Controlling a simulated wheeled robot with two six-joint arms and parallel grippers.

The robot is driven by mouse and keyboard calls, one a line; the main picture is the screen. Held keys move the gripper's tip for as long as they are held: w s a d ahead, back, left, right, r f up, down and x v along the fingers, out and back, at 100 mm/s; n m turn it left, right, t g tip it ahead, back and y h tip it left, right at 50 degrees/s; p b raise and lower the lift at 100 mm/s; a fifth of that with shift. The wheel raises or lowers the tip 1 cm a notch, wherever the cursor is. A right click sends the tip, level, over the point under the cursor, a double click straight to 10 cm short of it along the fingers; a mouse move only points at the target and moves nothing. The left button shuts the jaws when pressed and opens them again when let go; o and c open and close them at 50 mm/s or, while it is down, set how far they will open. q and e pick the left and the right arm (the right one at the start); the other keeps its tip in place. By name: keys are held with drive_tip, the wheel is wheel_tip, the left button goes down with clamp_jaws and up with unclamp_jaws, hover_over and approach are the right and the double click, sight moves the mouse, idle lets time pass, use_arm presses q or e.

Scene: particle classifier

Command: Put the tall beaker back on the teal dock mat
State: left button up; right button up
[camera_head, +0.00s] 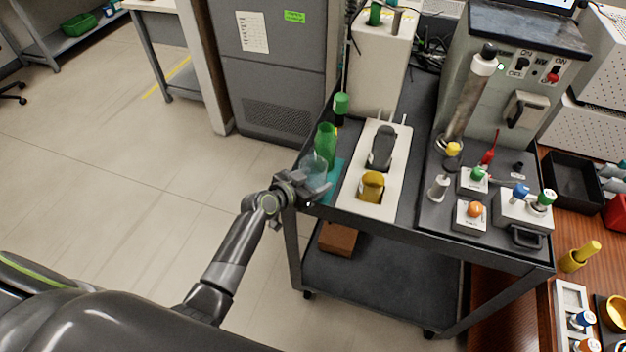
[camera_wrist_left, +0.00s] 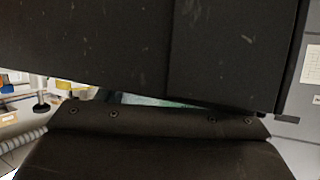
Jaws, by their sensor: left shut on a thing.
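The tall beaker (camera_head: 314,168) is clear, pale-blue glass at the left edge of the cart top in the head view. My left gripper (camera_head: 303,186) is shut on it, from the front left. The beaker looks upright. The teal dock mat (camera_head: 334,182) lies on the cart top under and beside the beaker. The gripper and glass cover part of the mat, and I cannot tell whether the beaker's base touches it. In the left wrist view dark gripper parts fill most of the picture, with a teal strip (camera_wrist_left: 150,100) between them. My right gripper is not in view.
A green bottle (camera_head: 325,143) stands just behind the beaker. The cart's front rim (camera_head: 400,229) runs below. Open floor lies to the left.

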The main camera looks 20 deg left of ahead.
use_arm(q)
drive_tip(key=shift+f, duration=0.1)
drive_tip(key=o, duration=1.2)
drive_tip(key=v, duration=1.2)
drive_tip(key=shift+b, duration=0.35)
